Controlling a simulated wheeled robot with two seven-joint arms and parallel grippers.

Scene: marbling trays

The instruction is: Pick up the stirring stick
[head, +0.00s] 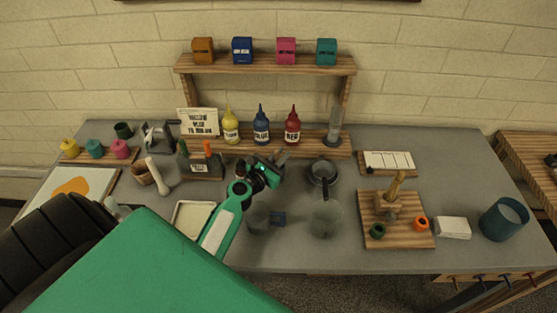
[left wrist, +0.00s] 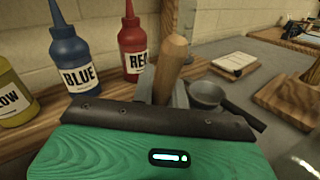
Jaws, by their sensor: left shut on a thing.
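My left gripper (head: 274,168) is over the back middle of the grey table, in front of the blue and red bottles. In the left wrist view a light wooden stick (left wrist: 170,66) with a rounded top stands up between the gripper's grey fingers, and the gripper is shut on it. It looks like the stirring stick. Its lower end is hidden behind the gripper's green and black body. In the head view I cannot make the stick out clearly. My right gripper is not in view.
The yellow bottle (head: 231,127), blue bottle (head: 262,130) and red bottle (head: 292,127) stand behind the gripper. A dark pot (head: 322,171) is close on its right. A clear beaker (head: 325,218) stands nearer the front. A wooden board (head: 408,239) with small cups lies further right.

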